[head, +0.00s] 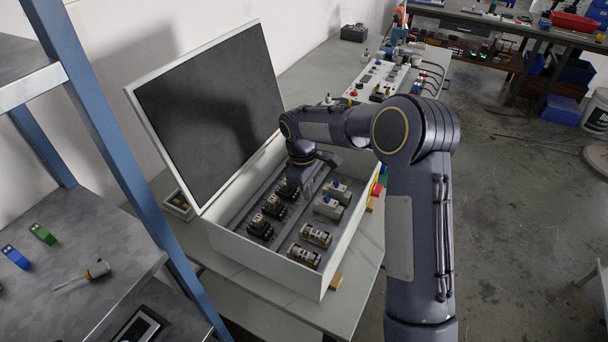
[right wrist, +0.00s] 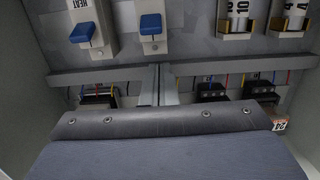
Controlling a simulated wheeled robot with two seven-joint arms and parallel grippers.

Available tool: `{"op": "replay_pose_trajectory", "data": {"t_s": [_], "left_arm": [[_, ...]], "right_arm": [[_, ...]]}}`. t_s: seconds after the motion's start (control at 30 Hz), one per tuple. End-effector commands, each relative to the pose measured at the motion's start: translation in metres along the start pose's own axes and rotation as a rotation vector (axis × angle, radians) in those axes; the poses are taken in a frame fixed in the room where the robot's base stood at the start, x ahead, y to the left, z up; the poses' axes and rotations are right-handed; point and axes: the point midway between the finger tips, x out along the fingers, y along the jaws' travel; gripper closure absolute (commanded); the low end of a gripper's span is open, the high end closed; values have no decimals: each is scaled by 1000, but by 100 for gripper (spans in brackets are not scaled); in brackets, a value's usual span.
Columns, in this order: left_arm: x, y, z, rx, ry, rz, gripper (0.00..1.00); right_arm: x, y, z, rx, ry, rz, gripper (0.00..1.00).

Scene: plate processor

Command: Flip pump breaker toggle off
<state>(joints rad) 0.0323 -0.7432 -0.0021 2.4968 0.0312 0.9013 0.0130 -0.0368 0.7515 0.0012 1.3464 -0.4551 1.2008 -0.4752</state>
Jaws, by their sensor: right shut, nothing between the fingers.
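An open grey-white cabinet (head: 285,265) holds two pale breakers with blue toggles. The farther breaker (head: 340,189) shows at left in the right wrist view (right wrist: 98,45), with "HEAT" on its label. The nearer breaker (head: 327,208) is to its right in the right wrist view (right wrist: 152,42); its label is cut off by the frame edge, so I cannot read whether it says pump. My right gripper (head: 309,185) is inside the cabinet, left of the breakers and apart from both toggles. Its fingers (right wrist: 158,86) are shut and empty. My left gripper is out of view.
Cylindrical fuses (head: 316,235) sit in front of the breakers, and dark contactors (head: 261,227) stand left. A raised rail (right wrist: 225,66) runs between the rows. The cabinet's open lid (head: 210,115) stands behind. A blue-framed shelf (head: 100,130) is at left.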

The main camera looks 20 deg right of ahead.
Motion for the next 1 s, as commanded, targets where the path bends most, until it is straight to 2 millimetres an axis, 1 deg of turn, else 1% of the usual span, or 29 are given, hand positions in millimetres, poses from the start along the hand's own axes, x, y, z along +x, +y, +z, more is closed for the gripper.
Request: {"op": "replay_pose_trajectory", "data": {"t_s": [0.03, 0.13, 0.3, 0.7, 1.0], "left_arm": [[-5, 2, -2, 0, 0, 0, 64], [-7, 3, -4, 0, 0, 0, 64], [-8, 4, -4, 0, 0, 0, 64], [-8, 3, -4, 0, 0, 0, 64], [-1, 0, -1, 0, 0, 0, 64]], "right_arm": [[-10, 2, 10, 5, 6, 5, 100], [-13, 2, 21, 4, 5, 5, 100], [-15, 1, 29, 3, 5, 4, 100], [-14, 1, 30, 3, 7, 4, 100], [-15, 2, 33, 2, 60, 5, 100]]}}
